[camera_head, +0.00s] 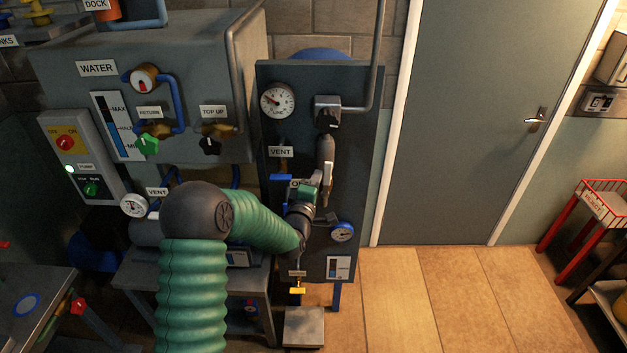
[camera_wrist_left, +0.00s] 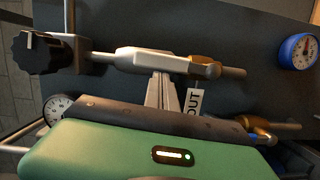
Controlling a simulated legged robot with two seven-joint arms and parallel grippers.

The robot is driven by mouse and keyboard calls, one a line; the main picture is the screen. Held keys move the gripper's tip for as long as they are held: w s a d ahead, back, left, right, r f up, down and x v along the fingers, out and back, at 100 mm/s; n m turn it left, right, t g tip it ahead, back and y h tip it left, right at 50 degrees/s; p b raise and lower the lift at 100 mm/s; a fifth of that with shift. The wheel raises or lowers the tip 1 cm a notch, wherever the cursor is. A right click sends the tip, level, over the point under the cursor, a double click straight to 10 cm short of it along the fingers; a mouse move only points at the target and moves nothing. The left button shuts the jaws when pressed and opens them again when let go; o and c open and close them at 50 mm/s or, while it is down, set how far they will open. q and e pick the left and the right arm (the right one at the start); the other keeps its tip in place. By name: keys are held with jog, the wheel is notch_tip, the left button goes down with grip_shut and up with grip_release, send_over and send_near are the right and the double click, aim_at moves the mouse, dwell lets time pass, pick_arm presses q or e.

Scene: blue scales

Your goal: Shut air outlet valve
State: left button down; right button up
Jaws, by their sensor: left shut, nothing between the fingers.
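The air outlet valve shows in the left wrist view as a pale grey lever handle (camera_wrist_left: 150,61) lying along a pipe, with a brass body (camera_wrist_left: 205,68) at its right end. A white tag reading OUT (camera_wrist_left: 193,108) hangs beside it. In the head view the pale handle (camera_head: 328,178) stands roughly upright on the dark panel, partly hidden by my arm. My left gripper (camera_wrist_left: 160,82) is shut and empty, its fingertips at the handle's near side; I cannot tell whether they touch. It also shows in the head view (camera_head: 318,190). My right gripper is out of view.
A black knob (camera_head: 327,118) sits above the valve, and a blue-rimmed gauge (camera_head: 342,232) below right. A second brass fitting (camera_wrist_left: 262,127) is near the gripper. The WATER tank (camera_head: 180,80) stands left. The floor (camera_head: 400,300) to the right is clear.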

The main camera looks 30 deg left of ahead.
aim_at(330, 178)
pick_arm(q)
jog(key=d+m, duration=0.1)
jog(key=w+d+m, duration=0.1)
jog(key=d+m+g+b, duration=0.1)
jog(key=m, duration=0.1)
jog(key=shift+w+d+r, duration=0.1)
jog(key=shift+w+r, duration=0.05)
jog(key=shift+w, duration=0.25)
jog(key=w+d+f+m+g+y+p, duration=0.1)
jog(key=w+d+f+m+g+y, duration=0.1)
jog(key=d+f+m, duration=0.3)
jog(key=shift+w+d+f+m+g+p, duration=0.15)
jog(key=shift+w+d+m+g+p, duration=0.45)
jog(key=shift+m, duration=1.5)
jog(key=shift+w+a+f+t, duration=0.1)
jog(key=shift+w+f+t, duration=0.05)
jog(key=shift+t, duration=0.15)
